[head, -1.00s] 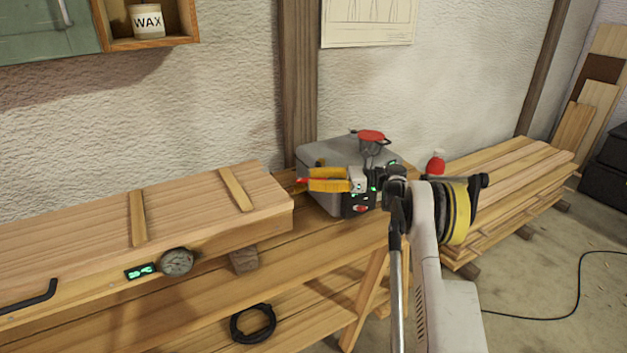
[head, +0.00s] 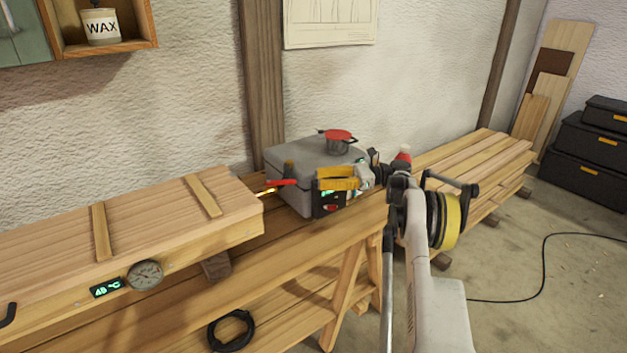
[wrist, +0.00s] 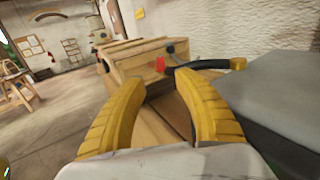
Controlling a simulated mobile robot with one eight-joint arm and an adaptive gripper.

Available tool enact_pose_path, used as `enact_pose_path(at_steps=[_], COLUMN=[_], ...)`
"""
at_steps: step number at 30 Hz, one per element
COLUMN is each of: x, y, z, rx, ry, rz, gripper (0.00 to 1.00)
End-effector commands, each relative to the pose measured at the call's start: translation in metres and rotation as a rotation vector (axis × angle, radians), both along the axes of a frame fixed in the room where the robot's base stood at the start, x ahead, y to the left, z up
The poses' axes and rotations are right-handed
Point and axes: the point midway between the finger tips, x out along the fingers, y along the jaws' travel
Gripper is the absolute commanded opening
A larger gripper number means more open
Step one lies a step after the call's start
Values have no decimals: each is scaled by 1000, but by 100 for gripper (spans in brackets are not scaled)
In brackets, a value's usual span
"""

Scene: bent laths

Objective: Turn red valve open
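The red valve lever (head: 282,182) sits at the left front of the grey boiler box (head: 290,150), by a short brass-coloured pipe (head: 265,192) near the wooden chest's end. In the wrist view a red part (wrist: 160,65), apparently this lever, shows beyond and between my fingertips. My gripper (head: 318,179) has yellow fingers and is in front of the boiler, right of the lever and apart from it. The wrist view shows the fingers (wrist: 160,82) spread with nothing between them. The lever's exact angle is hard to tell.
The long wooden chest (head: 130,220) carries a round dial (head: 145,275) and a green display (head: 107,288). A red-topped filler (head: 338,137) stands on the boiler. A dark hose (wrist: 200,65) crosses near the lever. Stacked boards (head: 470,160) lie at right.

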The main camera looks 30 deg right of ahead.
Motion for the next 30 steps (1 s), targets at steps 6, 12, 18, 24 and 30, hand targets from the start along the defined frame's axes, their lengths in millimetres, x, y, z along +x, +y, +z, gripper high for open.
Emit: enact_pose_path(at_steps=[6,12,18,24,30], x=[0,2,-18,-77,-115], y=[0,9,36,71,88], z=[0,-6,-13,-5,5], rx=[0,90,402,863,1125], ry=[1,180,598,964,1102], rz=[-1,-101,-345,-546,-606], gripper=[28,0,0,0,0])
